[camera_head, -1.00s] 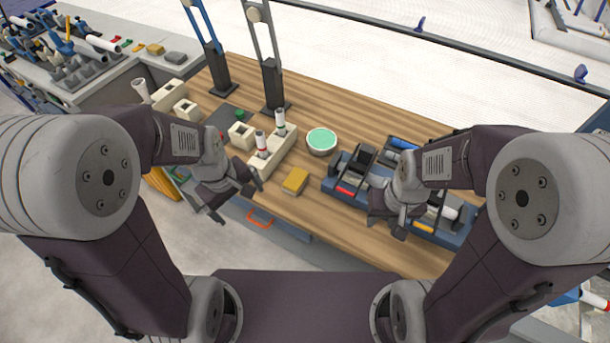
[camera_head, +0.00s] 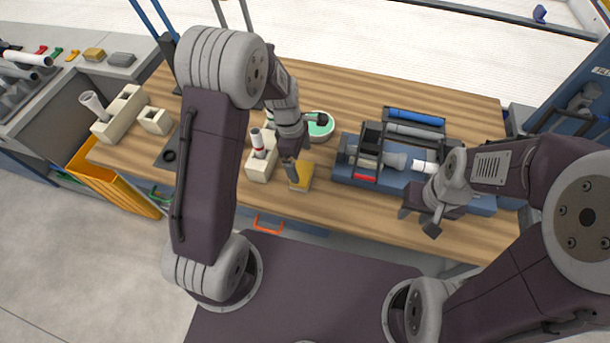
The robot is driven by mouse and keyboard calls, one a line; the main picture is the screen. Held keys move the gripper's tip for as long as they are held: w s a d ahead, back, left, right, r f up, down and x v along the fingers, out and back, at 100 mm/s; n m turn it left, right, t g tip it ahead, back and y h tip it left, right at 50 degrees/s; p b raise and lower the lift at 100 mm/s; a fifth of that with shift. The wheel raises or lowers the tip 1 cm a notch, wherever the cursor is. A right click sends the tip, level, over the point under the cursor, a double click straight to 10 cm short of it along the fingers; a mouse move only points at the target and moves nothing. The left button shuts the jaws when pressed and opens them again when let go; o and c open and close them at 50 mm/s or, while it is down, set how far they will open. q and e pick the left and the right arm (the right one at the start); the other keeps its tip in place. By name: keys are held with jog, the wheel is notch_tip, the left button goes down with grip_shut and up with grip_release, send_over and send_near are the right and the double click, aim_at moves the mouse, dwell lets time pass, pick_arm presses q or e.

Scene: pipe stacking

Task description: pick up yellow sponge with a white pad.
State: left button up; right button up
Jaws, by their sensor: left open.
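A yellow sponge (camera_head: 304,180) lies on the wooden table in front of the round green-topped dish. No white pad can be made out on it. My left gripper (camera_head: 305,148) is open and hangs over the sponge, with one finger at the sponge's left side and overlapping it in view. I cannot tell whether that finger touches it. Part of the sponge is hidden by the gripper. My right gripper (camera_head: 418,221) looks open and empty, above the table's front edge, right of the sponge.
The round dish (camera_head: 321,128) stands just behind the sponge. A blue tray (camera_head: 345,172) with tools and a black rack is to the right. A cream block (camera_head: 259,168) holding a pipe is close on the left. Another yellow piece (camera_head: 95,54) lies on the far left counter.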

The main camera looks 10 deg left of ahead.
aim_at(302, 173)
pick_arm(q)
notch_tip(302, 173, down, 3)
jog(key=shift+a, duration=0.1)
jog(key=shift+w+a+f, duration=0.1)
jog(key=shift+w+f, duration=0.05)
jog(key=shift+f, duration=0.25)
jog(key=f, duration=0.5)
jog(key=shift+w+d, duration=0.15)
jog(key=shift+d, duration=0.2)
jog(key=c, duration=1.2)
